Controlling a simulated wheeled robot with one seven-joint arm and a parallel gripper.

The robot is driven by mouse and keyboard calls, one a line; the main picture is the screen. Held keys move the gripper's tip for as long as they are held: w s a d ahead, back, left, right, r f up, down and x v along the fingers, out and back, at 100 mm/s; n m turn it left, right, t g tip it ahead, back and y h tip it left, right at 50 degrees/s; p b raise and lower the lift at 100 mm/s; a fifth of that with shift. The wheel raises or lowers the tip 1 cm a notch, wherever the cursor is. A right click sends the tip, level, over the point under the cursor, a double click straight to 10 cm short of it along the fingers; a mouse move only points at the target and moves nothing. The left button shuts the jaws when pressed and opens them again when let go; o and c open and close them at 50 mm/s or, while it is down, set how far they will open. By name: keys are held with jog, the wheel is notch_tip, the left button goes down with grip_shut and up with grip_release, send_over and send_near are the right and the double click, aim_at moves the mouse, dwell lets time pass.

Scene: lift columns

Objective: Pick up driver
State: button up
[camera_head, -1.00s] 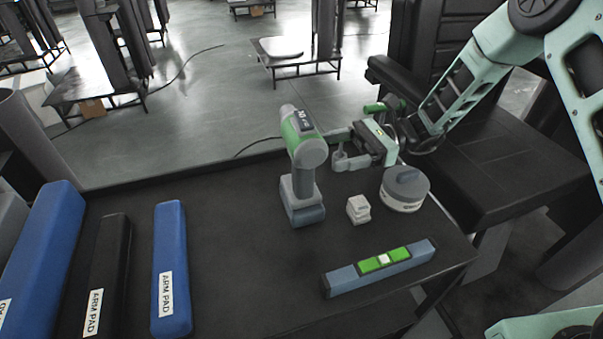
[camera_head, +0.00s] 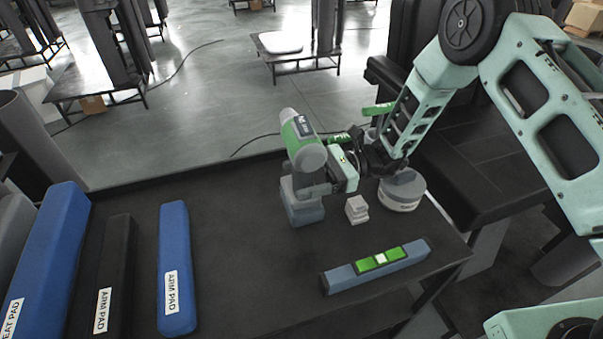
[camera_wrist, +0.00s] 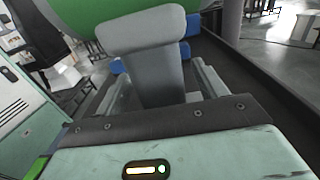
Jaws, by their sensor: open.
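The driver (camera_head: 303,151) is a grey and green power tool standing upright on its blue-grey battery base on the dark table. My gripper (camera_head: 318,189) reaches it from the right, with its fingers at the height of the handle. In the wrist view the driver's grey handle (camera_wrist: 160,75) stands between the two open fingers of my gripper (camera_wrist: 160,88), with the green body above. The fingers are not closed on it. The far sides of the handle and one finger are partly hidden in the head view.
On the table (camera_head: 240,275) are a small white box (camera_head: 356,209), a round grey tin (camera_head: 402,190) and a blue level with green windows (camera_head: 376,267). Blue and black arm pads (camera_head: 176,268) lie at the left. The space left of the driver is clear.

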jog(key=c, duration=1)
jog(key=shift+r, duration=0.1)
jog(key=c, duration=0.5)
jog(key=shift+r, duration=0.1)
